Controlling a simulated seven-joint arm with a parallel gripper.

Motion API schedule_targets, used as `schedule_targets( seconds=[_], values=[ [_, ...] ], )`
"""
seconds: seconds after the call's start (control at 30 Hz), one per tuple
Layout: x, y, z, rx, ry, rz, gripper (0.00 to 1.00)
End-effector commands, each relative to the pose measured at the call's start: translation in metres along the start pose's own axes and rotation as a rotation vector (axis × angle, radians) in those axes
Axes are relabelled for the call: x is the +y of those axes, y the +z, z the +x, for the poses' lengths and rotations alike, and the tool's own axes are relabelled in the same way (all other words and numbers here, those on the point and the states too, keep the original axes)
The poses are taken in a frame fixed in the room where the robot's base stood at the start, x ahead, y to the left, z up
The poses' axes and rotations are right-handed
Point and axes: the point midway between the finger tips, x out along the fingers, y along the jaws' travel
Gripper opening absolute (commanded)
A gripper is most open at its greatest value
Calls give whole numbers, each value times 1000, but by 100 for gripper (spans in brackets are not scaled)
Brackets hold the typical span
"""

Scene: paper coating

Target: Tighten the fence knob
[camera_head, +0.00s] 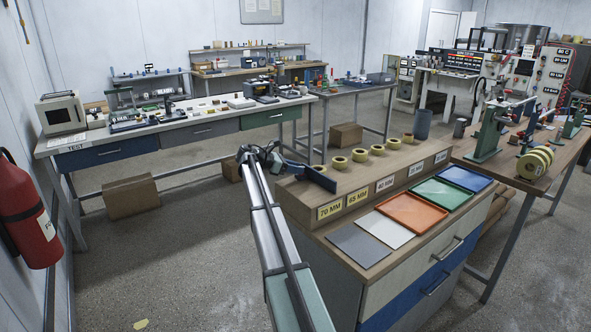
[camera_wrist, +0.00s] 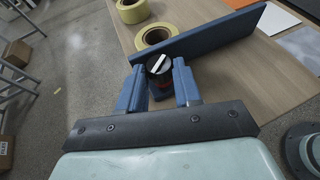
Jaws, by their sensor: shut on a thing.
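The fence knob (camera_wrist: 159,65) is dark with a white bar across its top, and a bit of red shows lower on its side. It sits between the two blue fingers of my gripper (camera_wrist: 158,75), which are shut on it from both sides. The blue fence (camera_wrist: 225,36) is a long upright plate just beyond the knob, over the wooden top. In the head view my gripper (camera_head: 262,154) is at the left end of the wooden step, beside the blue fence (camera_head: 318,178). There the knob is too small to make out clearly.
Yellow tape rolls (camera_head: 360,155) stand in a row on the labelled wooden step (camera_head: 300,197). A grey sheet (camera_head: 358,243), a white sheet (camera_head: 388,229) and orange, green and blue trays (camera_head: 412,212) lie on the cabinet top. Open floor lies left of the cabinet.

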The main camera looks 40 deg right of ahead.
Motion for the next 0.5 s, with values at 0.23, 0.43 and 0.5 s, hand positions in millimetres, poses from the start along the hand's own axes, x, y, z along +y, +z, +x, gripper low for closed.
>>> schedule_targets(
  seconds=[0.23,0.43,0.5],
  values=[
    [3,0,0,0,-83,34,3],
    [2,0,0,0,-84,35,3],
    [2,0,0,0,-83,35,3]
  ],
)
